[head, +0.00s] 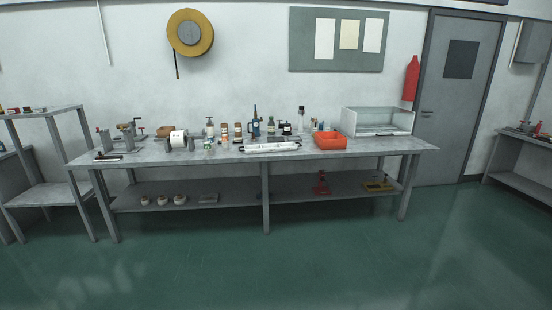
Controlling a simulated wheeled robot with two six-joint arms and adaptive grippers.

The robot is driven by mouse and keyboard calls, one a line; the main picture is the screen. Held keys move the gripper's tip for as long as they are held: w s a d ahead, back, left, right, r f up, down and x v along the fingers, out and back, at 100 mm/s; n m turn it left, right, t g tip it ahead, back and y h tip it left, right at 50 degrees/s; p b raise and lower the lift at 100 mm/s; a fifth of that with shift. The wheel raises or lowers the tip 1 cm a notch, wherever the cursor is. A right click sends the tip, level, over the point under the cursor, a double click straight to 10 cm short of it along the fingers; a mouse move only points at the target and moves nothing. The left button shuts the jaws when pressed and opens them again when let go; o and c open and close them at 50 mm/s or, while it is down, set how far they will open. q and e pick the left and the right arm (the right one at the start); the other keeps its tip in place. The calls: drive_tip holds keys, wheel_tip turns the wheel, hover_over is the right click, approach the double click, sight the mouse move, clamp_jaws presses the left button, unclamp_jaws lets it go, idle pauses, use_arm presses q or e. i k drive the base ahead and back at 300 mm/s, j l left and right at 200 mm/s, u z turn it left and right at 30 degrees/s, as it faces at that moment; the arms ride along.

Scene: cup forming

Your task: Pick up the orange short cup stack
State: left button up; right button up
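I cannot make out an orange short cup stack for certain at this distance. Several small bottles and jars, some brownish-orange, stand along the back middle of the long grey workbench (225,157), too small to tell apart. An orange-red open bin (330,141) sits on the bench right of the middle. Neither of my grippers shows in the head view.
A white roll (178,139) and clamp-like tools (127,138) are on the bench's left. A clear-sided box (377,121) stands at its right end. A grey shelf unit (45,151) is at the left. The green floor (270,270) in front is clear.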

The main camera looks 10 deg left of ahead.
sight(225, 141)
drive_tip(key=i+j+u, duration=0.35)
drive_tip(key=i, duration=0.3)
drive_tip(key=i+j+u, duration=0.35)
drive_tip(key=i, duration=0.35)
drive_tip(key=i+u, duration=0.35)
drive_tip(key=i, duration=0.35)
